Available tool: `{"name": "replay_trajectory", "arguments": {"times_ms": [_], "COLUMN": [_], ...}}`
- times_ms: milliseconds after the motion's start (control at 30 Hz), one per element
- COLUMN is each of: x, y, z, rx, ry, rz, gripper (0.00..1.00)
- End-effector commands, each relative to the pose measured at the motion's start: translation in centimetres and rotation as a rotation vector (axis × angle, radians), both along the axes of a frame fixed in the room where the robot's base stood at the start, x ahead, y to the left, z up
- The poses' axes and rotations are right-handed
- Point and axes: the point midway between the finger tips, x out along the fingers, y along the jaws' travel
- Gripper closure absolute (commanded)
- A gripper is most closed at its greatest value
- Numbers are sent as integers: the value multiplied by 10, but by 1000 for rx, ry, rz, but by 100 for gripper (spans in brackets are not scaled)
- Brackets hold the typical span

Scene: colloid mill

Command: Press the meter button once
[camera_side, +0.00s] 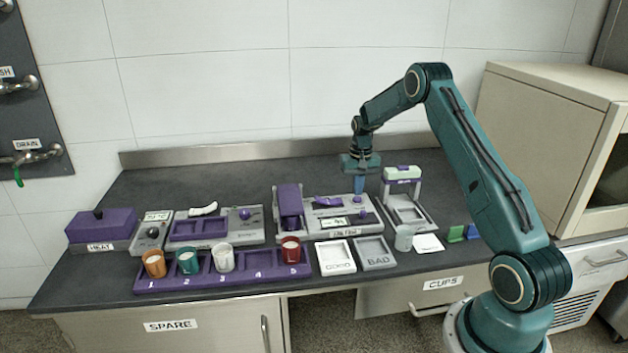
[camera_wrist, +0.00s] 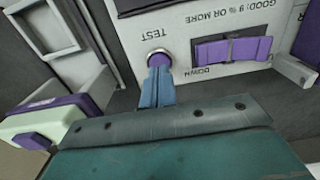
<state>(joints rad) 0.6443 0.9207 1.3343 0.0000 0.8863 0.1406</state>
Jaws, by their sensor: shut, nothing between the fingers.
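The meter (camera_side: 343,226) is a light grey unit with a small display, at the middle of the counter. Its purple button (camera_side: 357,199) is at the back right of the unit. In the wrist view the button (camera_wrist: 159,58) is round, sits in a silver ring and is marked TEST. My gripper (camera_side: 359,191) points down over the button, its blue fingers shut and empty. In the wrist view the fingertips (camera_wrist: 159,70) overlap the button's near edge. I cannot tell whether they touch it.
A purple lever (camera_wrist: 232,50) marked DOWN lies beside the button. A grey stand with a purple and pale green top (camera_side: 402,175) is right of my gripper. A purple rack (camera_side: 210,283) with several cups and the GOOD (camera_side: 336,257) and BAD (camera_side: 374,253) trays lie in front.

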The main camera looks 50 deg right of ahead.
Motion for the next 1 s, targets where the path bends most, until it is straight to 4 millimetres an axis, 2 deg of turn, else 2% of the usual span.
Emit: {"name": "replay_trajectory", "arguments": {"times_ms": [1000], "x": [0], "y": [0], "z": [-9], "rx": [1], "ry": [1], "rz": [0], "gripper": [100]}}
